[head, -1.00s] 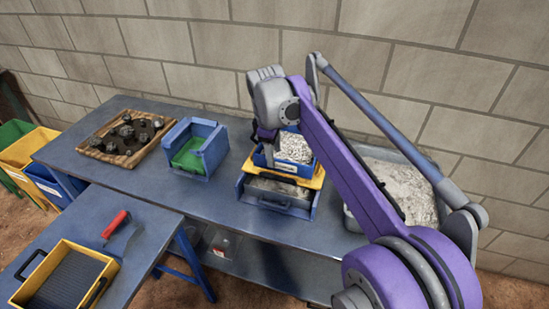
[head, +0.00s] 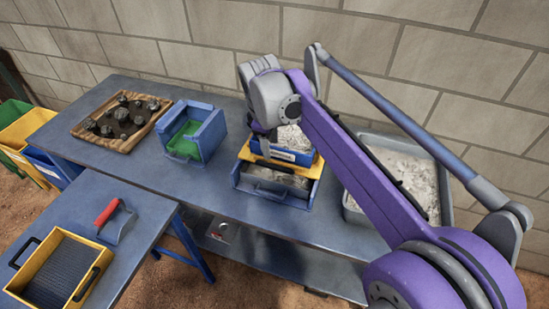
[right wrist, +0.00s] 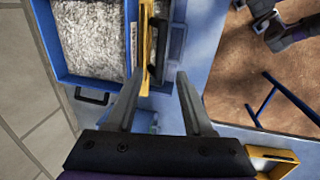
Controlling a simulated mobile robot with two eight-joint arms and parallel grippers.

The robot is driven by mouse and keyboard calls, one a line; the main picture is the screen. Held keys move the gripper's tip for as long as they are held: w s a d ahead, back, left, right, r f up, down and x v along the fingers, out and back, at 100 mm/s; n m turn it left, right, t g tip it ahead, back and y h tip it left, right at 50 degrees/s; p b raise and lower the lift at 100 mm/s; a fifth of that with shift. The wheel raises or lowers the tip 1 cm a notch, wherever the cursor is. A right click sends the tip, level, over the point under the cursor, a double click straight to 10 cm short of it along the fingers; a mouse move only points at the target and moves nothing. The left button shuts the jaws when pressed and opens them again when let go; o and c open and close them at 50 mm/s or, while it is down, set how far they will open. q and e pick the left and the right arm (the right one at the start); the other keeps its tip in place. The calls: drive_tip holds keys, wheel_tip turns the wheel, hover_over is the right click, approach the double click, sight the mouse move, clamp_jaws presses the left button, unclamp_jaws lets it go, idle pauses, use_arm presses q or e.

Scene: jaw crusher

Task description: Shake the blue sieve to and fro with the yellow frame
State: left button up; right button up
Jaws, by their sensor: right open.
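The blue sieve (head: 288,153) holds pale crushed material and sits in the yellow frame (head: 313,170), above a blue box (head: 262,192) with a handled tray. In the right wrist view the sieve (right wrist: 72,79) is at the upper left, and the yellow frame's edge bar (right wrist: 146,45) runs beside it. My right gripper (right wrist: 157,78) is open and empty; its fingertips are near the lower end of that bar, one to each side. I cannot tell whether they touch it. In the head view, my right gripper (head: 266,140) hides the sieve's left side. My left gripper does not show.
A blue box with green inside (head: 208,138) and a wooden tray of dark stones (head: 88,128) stand left. A grey tub of pale material (head: 436,215) is right. The front bench holds a red-handled tool (head: 107,214) and yellow tray (head: 92,262). A wall stands behind.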

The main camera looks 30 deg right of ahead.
sight(273, 165)
drive_tip(key=f, duration=0.3)
drive_tip(key=d+f, duration=0.1)
drive_tip(key=f, duration=0.2)
drive_tip(key=w+f, duration=0.1)
drive_tip(key=f, duration=0.2)
drive_tip(key=shift+d+f+b, duration=0.1)
drive_tip(key=shift+d+b, duration=0.1)
drive_tip(key=shift+b, duration=0.15)
drive_tip(key=shift+c, duration=0.2)
clamp_jaws()
idle(0.6)
drive_tip(key=shift+a, duration=0.1)
